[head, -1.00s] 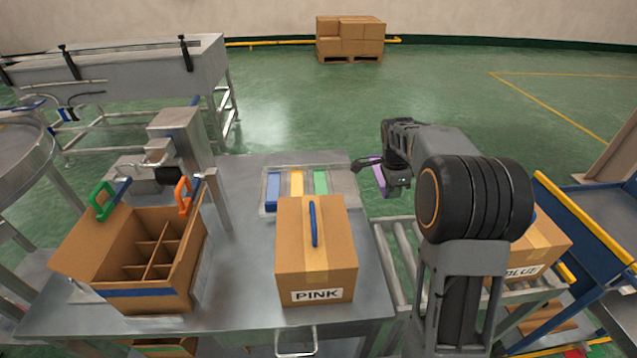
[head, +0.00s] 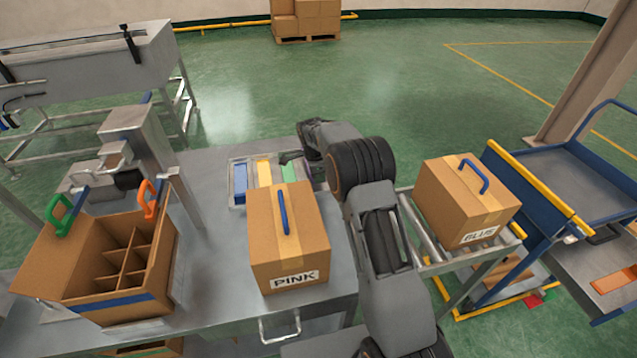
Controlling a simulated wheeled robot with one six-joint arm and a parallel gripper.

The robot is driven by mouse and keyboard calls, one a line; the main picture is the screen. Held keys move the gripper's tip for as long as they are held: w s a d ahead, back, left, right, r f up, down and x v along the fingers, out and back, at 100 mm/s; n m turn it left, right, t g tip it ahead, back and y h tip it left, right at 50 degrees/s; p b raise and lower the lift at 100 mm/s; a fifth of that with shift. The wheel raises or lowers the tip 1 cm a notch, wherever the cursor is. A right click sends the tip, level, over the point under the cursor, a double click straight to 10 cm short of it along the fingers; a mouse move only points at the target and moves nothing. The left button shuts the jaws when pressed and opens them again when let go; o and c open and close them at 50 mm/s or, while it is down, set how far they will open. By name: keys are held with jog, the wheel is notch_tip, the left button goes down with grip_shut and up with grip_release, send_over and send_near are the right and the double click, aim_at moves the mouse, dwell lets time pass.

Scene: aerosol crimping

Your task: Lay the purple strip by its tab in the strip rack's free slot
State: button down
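The strip rack (head: 232,192) lies on the steel table behind the PINK carton. It holds a blue strip (head: 240,181), a yellow strip (head: 264,173) and a green strip (head: 289,173), side by side from left to right. My gripper (head: 288,157) is at the rack's back right, over or beside the far end of the green strip. Its fingers are small and dark, so I cannot tell whether they are open or shut. The purple strip does not show now. The rack's right end, right of the green strip, is partly covered by my arm.
The PINK carton (head: 288,245) stands close in front of the rack. An open divided carton (head: 95,265) stands at the left of the table (head: 215,250). The BLUE carton (head: 463,200) sits on a roller conveyor (head: 425,235) right of my arm.

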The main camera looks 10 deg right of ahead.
jog(key=shift+w+a+f, duration=0.1)
jog(key=shift+f, duration=1.65)
jog(key=shift+f, duration=0.2)
jog(key=c, duration=1.3)
grip_release()
jog(key=shift+r, duration=0.1)
